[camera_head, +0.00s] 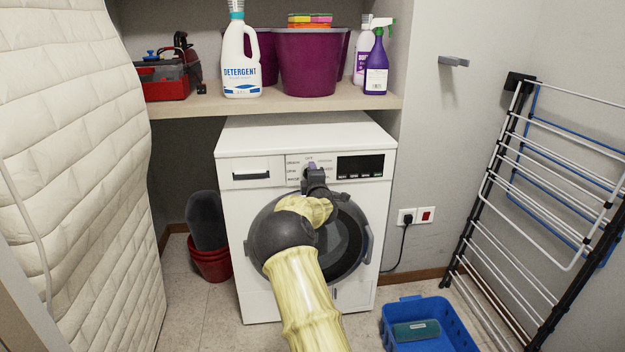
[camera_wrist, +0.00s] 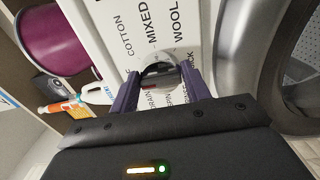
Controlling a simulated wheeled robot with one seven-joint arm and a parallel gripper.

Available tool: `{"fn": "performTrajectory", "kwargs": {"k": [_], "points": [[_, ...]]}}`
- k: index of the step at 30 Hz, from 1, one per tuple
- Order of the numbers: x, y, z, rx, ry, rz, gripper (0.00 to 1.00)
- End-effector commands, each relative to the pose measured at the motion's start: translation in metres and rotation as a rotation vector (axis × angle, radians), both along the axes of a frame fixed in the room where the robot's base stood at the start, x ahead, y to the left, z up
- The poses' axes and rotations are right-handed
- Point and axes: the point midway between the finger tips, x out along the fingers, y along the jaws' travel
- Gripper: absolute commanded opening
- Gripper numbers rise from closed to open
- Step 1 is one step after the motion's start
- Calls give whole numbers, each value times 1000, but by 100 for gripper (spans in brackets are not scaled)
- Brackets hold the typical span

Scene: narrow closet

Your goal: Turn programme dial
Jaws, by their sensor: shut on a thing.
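The white washing machine (camera_head: 250,205) stands under the shelf, with its control panel along the top front. Its programme dial (camera_wrist: 160,70) shows in the wrist view as a round grey knob with a dark grip bar. My gripper (camera_head: 312,170) is at the panel, and in the wrist view its two purple fingers (camera_wrist: 160,78) are shut on the dial, one on each side. Printed words such as COTTON, MIXED and WOOL surround the dial, and others are partly covered by my fingers. In the head view my gripper mostly hides the dial. I cannot tell which programme it points to.
The round door (camera_head: 352,245) lies below the panel, behind my arm. The shelf (camera_head: 190,105) above holds a detergent bottle (camera_head: 240,60), purple tubs (camera_head: 308,65) and spray bottles. A blue basket (camera_head: 455,325) and a drying rack (camera_head: 500,150) stand right; a padded mattress (camera_head: 75,150) stands left.

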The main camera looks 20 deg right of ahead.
Motion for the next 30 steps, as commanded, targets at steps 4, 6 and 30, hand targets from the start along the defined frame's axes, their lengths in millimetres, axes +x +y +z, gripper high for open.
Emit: {"fn": "performTrajectory", "kwargs": {"k": [4,6,30], "points": [[-1,-2,-4,-24,14,-4,24],[-1,-2,-3,-29,16,-5,24],[-2,0,0,-29,10,-1,68]]}}
